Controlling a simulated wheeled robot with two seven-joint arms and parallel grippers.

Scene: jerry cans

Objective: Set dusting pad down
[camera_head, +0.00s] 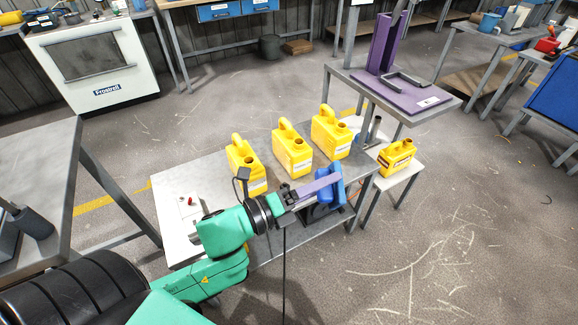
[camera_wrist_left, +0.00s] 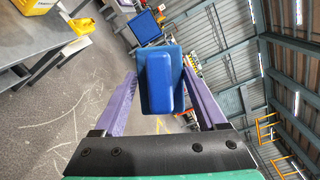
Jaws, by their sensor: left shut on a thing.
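My left gripper (camera_head: 325,183) reaches in from the left over the front right part of the metal table (camera_head: 186,173). Its purple fingers are shut on a blue block, the dusting pad (camera_head: 337,190). In the left wrist view the pad (camera_wrist_left: 161,80) sits between the two fingertips (camera_wrist_left: 160,85). A dark object shows just below the fingers in the head view, partly hidden. I cannot tell whether the pad touches the table. My right gripper is not in view.
Three yellow jerry cans (camera_head: 292,150) stand in a row along the table's back. Another yellow can (camera_head: 397,158) stands on a low white stand at the right. A purple stand (camera_head: 403,92) is on a bench behind. A small red item (camera_head: 190,200) lies on the table's left.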

